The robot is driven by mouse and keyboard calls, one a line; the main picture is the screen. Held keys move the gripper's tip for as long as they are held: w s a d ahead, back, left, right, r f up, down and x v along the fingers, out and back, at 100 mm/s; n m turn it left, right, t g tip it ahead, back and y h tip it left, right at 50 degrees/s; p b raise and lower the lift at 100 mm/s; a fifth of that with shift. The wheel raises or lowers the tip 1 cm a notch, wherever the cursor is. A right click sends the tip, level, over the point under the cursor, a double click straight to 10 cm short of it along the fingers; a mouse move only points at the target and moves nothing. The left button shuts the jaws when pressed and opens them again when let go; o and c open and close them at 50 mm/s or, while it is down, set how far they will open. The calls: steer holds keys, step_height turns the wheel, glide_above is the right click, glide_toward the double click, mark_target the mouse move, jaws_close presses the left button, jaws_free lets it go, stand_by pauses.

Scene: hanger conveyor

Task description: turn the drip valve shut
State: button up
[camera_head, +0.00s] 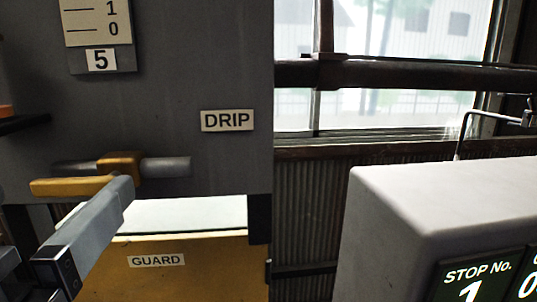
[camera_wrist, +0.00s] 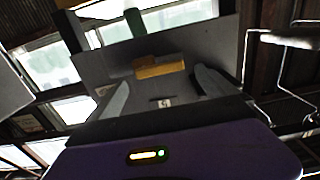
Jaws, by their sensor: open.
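The drip valve is a short grey horizontal pipe (camera_head: 168,166) with a yellow hub (camera_head: 121,161) and a yellow lever (camera_head: 70,187), on the dark panel below and left of the DRIP label (camera_head: 227,120). The lever extends left from the hub, roughly along the pipe. In the wrist view the yellow lever (camera_wrist: 160,68) lies ahead, across the space between my fingers. My gripper (camera_wrist: 163,80) is open and empty. In the head view a grey finger of my gripper (camera_head: 97,222) reaches up close to the lever; I cannot tell whether it touches. The other finger is not clear there.
A yellow GUARD panel (camera_head: 200,265) lies below the valve. A level scale plate (camera_head: 98,25) is above it. A pale box with a STOP No. display (camera_head: 430,205) stands at the right. Corrugated wall (camera_head: 310,215) shows between.

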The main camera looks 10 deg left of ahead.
mark_target(80, 183)
steer(key=shift+x, duration=1.15)
steer(key=c, duration=2.1)
